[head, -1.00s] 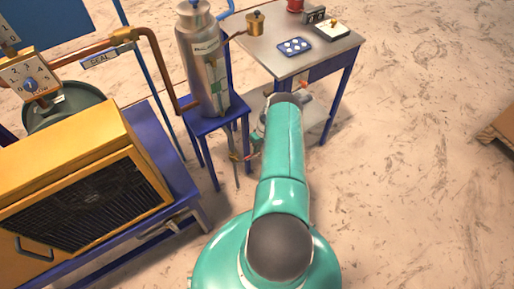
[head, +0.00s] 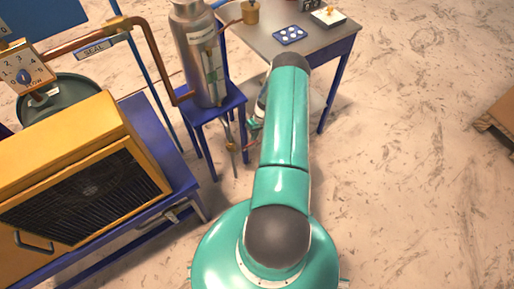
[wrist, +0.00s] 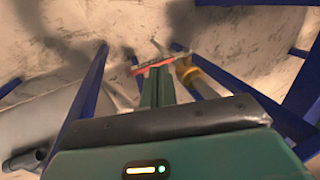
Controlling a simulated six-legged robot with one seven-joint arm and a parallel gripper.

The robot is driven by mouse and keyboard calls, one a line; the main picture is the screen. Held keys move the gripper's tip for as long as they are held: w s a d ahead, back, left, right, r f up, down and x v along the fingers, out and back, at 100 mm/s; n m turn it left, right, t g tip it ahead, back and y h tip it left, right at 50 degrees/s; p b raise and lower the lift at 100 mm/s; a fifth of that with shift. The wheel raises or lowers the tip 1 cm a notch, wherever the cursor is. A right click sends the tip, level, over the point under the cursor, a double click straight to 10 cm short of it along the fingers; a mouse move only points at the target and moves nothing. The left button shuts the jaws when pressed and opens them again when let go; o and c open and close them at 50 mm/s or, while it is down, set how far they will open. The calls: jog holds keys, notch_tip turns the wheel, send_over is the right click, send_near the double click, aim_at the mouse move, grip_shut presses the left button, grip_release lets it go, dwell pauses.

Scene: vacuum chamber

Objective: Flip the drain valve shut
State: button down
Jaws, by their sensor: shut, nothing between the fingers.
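The drain valve (head: 231,147) hangs on a thin pipe below the blue stand under the steel cylinder. In the wrist view its brass body (wrist: 186,70) is just right of my fingertips. A red lever (wrist: 158,62) runs sideways from it, just beyond the tips. My gripper (wrist: 155,72) is shut and empty, with its dark green fingers together. Whether the tips touch the lever I cannot tell. In the head view my arm partly hides my gripper (head: 254,128), which is close to the right of the valve.
The blue stand (head: 222,108) has legs on both sides of the valve. The steel cylinder (head: 202,60) stands on it. A metal-topped table (head: 262,40) is behind my arm. A yellow vented unit (head: 85,170) is at left. Floor to the right is clear up to a wooden pallet (head: 497,115).

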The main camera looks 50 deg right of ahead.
jog(key=s+a+r, duration=0.5)
jog(key=s+a, duration=0.2)
jog(key=shift+s+a+r, duration=0.25)
jog(key=shift+r, duration=0.15)
jog(key=w+a+r+n+h, duration=0.1)
jog(key=w+a+r, duration=0.25)
jog(key=r, duration=0.75)
jog(key=w+a+r+h, duration=0.1)
jog(key=w+a+r, duration=0.25)
jog(key=r, duration=0.65)
jog(key=w+a+r+n+h, duration=0.1)
jog(key=w+a+r, duration=0.25)
jog(key=r, duration=0.75)
jog(key=s+a+r+t+h, duration=0.1)
jog(key=s+a+r+t, duration=0.15)
jog(key=a+r, duration=1)
jog(key=s+a+r+n+t, duration=0.1)
jog(key=s+a+r+t, duration=0.1)
jog(key=s+a+r, duration=0.6)
jog(key=s+a, duration=0.1)
jog(key=s, duration=0.3)
jog(key=shift+a+r+y, duration=0.4)
jog(key=shift+s+d, duration=0.1)
jog(key=shift+d, duration=0.05)
